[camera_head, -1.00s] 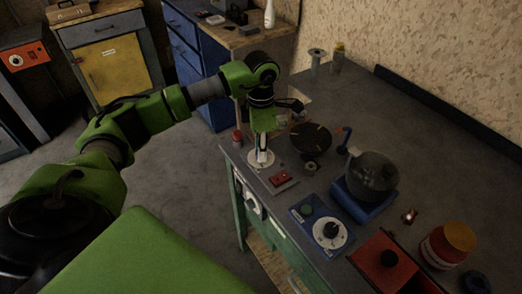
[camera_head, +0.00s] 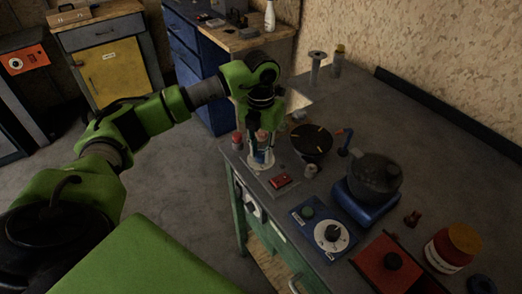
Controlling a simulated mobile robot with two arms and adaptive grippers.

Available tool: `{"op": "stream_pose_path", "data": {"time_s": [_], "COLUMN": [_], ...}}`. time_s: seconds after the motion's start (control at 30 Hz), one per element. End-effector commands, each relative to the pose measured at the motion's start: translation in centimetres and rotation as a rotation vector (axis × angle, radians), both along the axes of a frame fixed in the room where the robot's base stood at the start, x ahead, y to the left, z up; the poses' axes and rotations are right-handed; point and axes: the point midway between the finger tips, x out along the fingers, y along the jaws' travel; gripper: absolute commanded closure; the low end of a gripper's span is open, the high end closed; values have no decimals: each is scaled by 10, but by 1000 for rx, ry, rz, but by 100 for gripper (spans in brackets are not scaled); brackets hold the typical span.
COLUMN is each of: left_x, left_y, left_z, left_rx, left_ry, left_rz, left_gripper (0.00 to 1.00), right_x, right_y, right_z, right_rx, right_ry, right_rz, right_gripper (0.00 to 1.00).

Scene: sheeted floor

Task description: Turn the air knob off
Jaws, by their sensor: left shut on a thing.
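A round white dial (camera_head: 262,163) sits on a grey panel (camera_head: 284,189) at the workbench's near left corner. My left gripper (camera_head: 262,150) points down over this dial, with its fingers close together. It is shut on the small knob at the dial's centre, which the fingers mostly hide. I cannot read any label or mark there. A second black knob (camera_head: 332,232) stands on a white dial on a blue box (camera_head: 312,224) to the right, apart from the gripper. My right gripper is not in view.
Close by are a red-capped jar (camera_head: 237,140), a black round burner (camera_head: 311,141) and a dark round vessel on a blue base (camera_head: 366,203). A red box (camera_head: 389,264) stands nearer. The bench's back right is clear.

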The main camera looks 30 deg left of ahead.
Motion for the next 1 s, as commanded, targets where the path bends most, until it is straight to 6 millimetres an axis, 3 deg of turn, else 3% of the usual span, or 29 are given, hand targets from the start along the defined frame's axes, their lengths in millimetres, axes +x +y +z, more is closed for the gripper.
{"op": "stream_pose_path", "data": {"time_s": [0.4,0.97,1.0], "left_x": [0,0,0], "left_y": [0,0,0], "left_z": [0,0,0], "left_rx": [0,0,0], "left_ry": [-1,-1,-1], "left_rz": [187,213,213], "left_gripper": [99,99,67], "right_x": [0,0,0], "right_y": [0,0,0], "right_z": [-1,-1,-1], "right_rx": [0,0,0], "right_ry": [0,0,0], "right_rz": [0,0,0], "right_gripper": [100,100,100]}}
